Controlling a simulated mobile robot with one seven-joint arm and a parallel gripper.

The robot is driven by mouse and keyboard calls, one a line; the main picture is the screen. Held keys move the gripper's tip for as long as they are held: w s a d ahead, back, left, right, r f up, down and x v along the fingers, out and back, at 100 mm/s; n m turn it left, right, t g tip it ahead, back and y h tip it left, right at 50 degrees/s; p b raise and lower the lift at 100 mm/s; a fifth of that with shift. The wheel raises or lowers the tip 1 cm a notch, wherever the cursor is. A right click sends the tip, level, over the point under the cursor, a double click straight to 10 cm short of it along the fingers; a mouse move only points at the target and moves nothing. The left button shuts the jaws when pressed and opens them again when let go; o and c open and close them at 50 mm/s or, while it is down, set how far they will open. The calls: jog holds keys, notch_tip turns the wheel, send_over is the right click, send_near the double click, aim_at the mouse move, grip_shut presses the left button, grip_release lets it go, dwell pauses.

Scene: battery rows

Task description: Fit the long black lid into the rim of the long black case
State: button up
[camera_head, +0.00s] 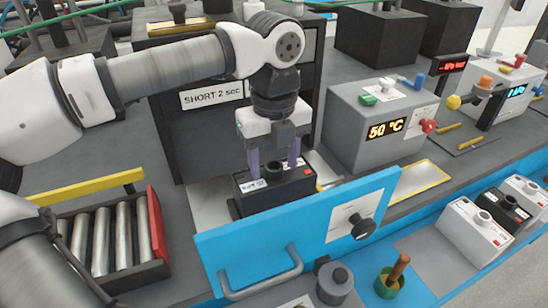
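A long black box (275,192), which looks like the black case, sits behind the blue panel. Its top carries a round black knob, a white label and a small red mark. I cannot tell whether its top is a separate lid or how it sits in the rim. My gripper (274,170) points down over the box, its two purple fingers apart on either side of the knob. A gap shows between each finger and the knob. The fingertips are at the box top; whether they touch it is unclear. The blue panel hides the box's lower front.
The blue panel (300,232) with a handle stands close in front. A black tray (118,274) of silver cylinders is at left. A grey 50 °C unit (352,135) stands at right, a dark "SHORT 2 sec" cabinet (200,140) behind. Small batteries (475,232) sit lower right.

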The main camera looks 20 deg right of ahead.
notch_tip(320, 180, up, 14)
dwell(0.7)
jog(key=shift+f, duration=0.15)
